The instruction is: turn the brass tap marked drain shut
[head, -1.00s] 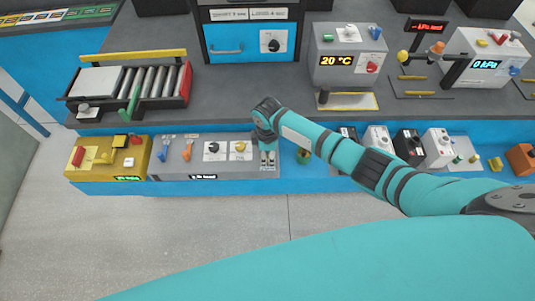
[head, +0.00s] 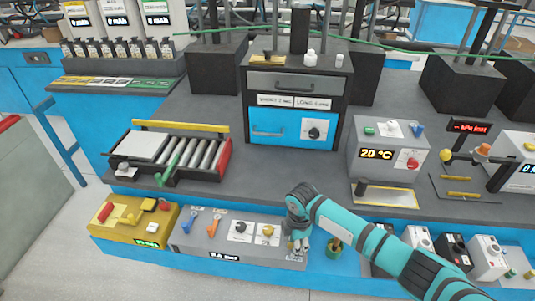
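A grey panel (head: 190,241) with a small display stands at the front edge of the bench. On it are a blue lever (head: 194,215), an orange lever (head: 214,226), a black knob (head: 240,227) and a brass-yellow knob (head: 267,230) on a white plate. The labels are too small to read, so I cannot confirm which is marked drain. My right gripper (head: 297,246) points down over the panel's right end, just right of the brass-yellow knob and apart from it. Its fingers are too small to tell open from shut. My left gripper is not in view.
A brass fitting (head: 335,245) is just right of my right gripper. A yellow box (head: 138,220) adjoins the panel on the left. Behind are a roller conveyor (head: 175,150), a drawer cabinet (head: 293,100) and a 20 °C box (head: 388,152). Bare grey bench lies between.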

